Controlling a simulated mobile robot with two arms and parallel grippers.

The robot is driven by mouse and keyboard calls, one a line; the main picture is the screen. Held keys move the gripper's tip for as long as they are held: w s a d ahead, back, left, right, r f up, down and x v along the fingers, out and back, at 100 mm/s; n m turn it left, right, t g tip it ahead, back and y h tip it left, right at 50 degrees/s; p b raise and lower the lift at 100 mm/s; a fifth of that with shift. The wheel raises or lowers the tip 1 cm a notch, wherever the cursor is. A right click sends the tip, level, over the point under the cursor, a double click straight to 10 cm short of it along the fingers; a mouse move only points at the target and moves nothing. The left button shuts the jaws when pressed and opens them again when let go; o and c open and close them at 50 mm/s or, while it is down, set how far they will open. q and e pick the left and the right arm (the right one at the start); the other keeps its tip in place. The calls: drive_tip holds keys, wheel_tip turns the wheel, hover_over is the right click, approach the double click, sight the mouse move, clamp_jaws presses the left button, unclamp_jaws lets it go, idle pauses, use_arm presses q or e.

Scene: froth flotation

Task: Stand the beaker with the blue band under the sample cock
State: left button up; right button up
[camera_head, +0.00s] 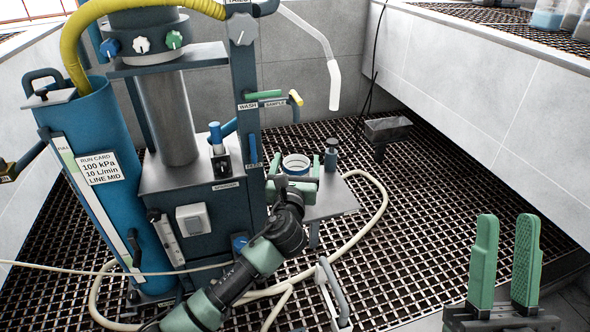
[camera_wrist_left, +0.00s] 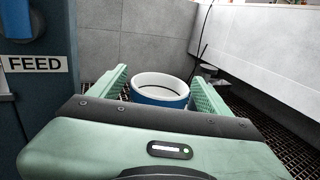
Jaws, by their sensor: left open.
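The beaker with the blue band (camera_head: 296,163) is white-rimmed and stands upright at the small grey shelf beside the flotation machine. My left gripper (camera_head: 297,178) is open at the beaker. In the left wrist view the beaker (camera_wrist_left: 160,88) lies between the two green fingers, with its lower part hidden by the gripper body. I cannot tell whether the fingers touch it. My right gripper (camera_head: 508,268) is open and empty at the lower right.
The grey shelf (camera_head: 332,200) also has a small dark-capped bottle (camera_head: 331,150) near its back. The blue machine column (camera_head: 247,60) with the FEED label (camera_wrist_left: 35,64) stands close on the left. A cream hose (camera_head: 378,205) loops around the shelf over the grated floor (camera_head: 440,190).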

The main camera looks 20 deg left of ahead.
use_arm(q)
drive_tip(key=s+p, duration=0.1)
drive_tip(key=s, duration=0.1)
drive_tip(key=s+d+p, duration=0.1)
drive_tip(key=s, duration=0.2)
drive_tip(key=shift+s+d+r, duration=0.1)
drive_tip(key=shift+s+r, duration=0.05)
drive_tip(key=shift+s, duration=0.15)
drive_tip(key=s, duration=0.2)
drive_tip(key=s+d+p, duration=0.1)
drive_tip(key=s, duration=0.2)
drive_tip(key=shift+s, duration=0.1)
drive_tip(key=shift+s+d, duration=0.15)
drive_tip(key=shift+s, duration=0.35)
drive_tip(key=s+d+n+h, duration=0.5)
drive_tip(key=s+n+h, duration=0.15)
drive_tip(key=n, duration=0.85)
drive_tip(key=s+a+r+n+t+h, duration=0.1)
drive_tip(key=s+r+n, duration=0.5)
drive_tip(key=n, duration=1)
drive_tip(key=shift+s+r+h, duration=0.2)
drive_tip(key=shift+r+h, duration=0.15)
drive_tip(key=shift+r, duration=0.35)
use_arm(e)
drive_tip(key=w+f+g+h, duration=0.3)
drive_tip(key=w+f+g, duration=0.4)
drive_tip(key=f, duration=0.5)
drive_tip(key=shift+w+a+g, duration=0.15)
drive_tip(key=shift+w+g, duration=0.15)
drive_tip(key=shift+g, duration=0.5)
